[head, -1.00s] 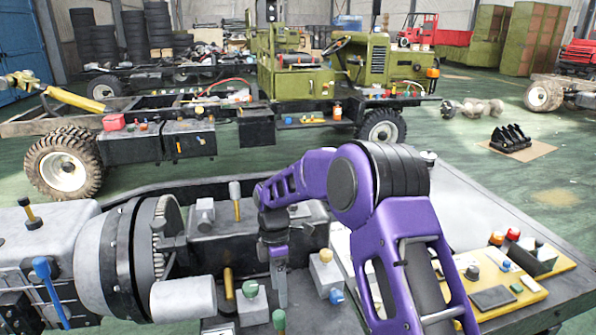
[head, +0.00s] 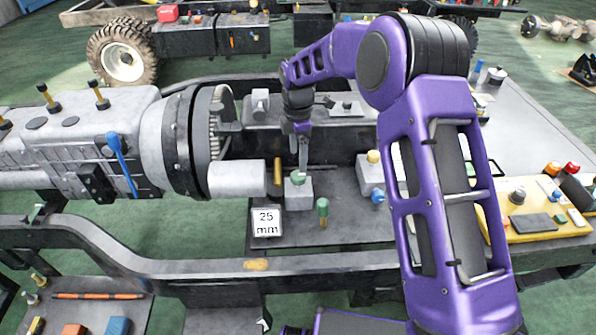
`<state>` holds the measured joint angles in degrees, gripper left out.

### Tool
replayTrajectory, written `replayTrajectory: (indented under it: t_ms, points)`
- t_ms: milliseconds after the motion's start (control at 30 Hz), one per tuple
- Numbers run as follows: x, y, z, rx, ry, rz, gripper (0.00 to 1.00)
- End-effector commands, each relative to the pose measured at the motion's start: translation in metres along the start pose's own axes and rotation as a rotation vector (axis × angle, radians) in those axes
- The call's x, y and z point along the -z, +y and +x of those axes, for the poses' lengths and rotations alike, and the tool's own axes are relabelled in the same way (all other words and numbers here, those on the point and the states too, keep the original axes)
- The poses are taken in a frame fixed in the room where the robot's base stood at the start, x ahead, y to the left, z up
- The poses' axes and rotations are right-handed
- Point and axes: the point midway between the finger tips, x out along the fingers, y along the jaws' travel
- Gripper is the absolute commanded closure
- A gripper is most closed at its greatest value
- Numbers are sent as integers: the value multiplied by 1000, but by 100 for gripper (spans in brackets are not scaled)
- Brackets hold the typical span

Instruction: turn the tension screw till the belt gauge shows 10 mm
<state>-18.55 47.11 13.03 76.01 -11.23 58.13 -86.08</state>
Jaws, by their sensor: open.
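The belt gauge is a white plate (head: 266,222) reading "25 mm", low on the bench in front of the grey shaft. Several coloured-top knobs stand nearby: a green-topped one on a grey block (head: 298,194), a green one (head: 322,207) in front, a yellow-topped one (head: 374,157) and a blue one (head: 377,196) to the right. I cannot tell which is the tension screw. My gripper (head: 303,166) is open, points down and appears just above or behind the green-topped block. Its fingers show nearly edge-on, with nothing visible between them.
The large grey drive housing (head: 80,150) and its stubby shaft (head: 237,178) lie left of the gripper. A dark frame rail (head: 180,262) crosses in front. A yellow board (head: 545,225) with buttons lies at the right. My purple arm covers part of the bench.

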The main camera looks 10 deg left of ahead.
Motion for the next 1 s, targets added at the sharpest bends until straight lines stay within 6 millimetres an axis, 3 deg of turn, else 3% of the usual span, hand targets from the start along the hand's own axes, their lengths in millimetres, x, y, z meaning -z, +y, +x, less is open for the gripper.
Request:
replayTrajectory:
  t_ms: [100,300,733,1000]
  points:
    - [1,-1,26,4,1,-1,17]
    - [0,0,53,2,0,0,17]
    - [0,0,64,0,0,0,17]
    - [0,0,63,0,0,0,64]
